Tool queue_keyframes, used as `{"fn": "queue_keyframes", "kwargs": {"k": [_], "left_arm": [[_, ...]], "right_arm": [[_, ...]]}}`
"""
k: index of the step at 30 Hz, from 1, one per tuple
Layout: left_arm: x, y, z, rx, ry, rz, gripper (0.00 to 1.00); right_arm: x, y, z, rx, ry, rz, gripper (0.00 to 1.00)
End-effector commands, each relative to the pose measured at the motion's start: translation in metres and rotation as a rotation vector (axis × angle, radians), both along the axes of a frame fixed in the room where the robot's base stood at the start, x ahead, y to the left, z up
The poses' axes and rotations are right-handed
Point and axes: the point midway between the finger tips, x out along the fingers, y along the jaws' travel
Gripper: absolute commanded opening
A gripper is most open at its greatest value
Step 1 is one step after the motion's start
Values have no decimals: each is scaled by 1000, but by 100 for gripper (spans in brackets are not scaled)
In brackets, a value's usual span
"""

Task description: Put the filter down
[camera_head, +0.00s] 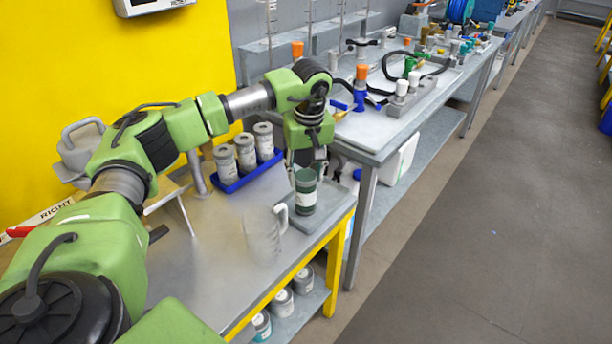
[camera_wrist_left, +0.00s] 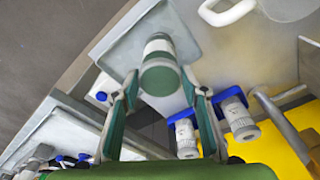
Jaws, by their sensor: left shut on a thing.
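The filter (camera_head: 306,192) is a dark green cylinder with a pale label band. It is upright at a grey shallow tray (camera_head: 335,200) near the bench's right end; I cannot tell whether its base touches the tray. My left gripper (camera_head: 307,168) points down from above and is shut on the filter's upper part. In the left wrist view the filter (camera_wrist_left: 160,66) shows its green end between the fingertips of the left gripper (camera_wrist_left: 163,84), with the tray (camera_wrist_left: 118,58) behind it. My right gripper is not in view.
A clear jug (camera_head: 263,235) stands close to the left of the filter. A blue tray (camera_head: 228,187) with several grey canisters (camera_head: 246,153) is behind. A second bench (camera_head: 372,137) with fittings stands right. The bench front (camera_head: 200,275) is clear.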

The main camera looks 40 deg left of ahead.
Motion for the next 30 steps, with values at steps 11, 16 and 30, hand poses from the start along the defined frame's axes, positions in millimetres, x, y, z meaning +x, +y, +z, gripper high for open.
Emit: {"fn": "queue_keyframes", "kwargs": {"k": [11,16,30], "left_arm": [[0,0,-3,0,0,0,57],[0,0,-3,0,0,0,57],[-2,-2,31,0,0,-1,57]], "right_arm": [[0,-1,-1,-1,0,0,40],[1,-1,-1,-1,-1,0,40],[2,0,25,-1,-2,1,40]]}}
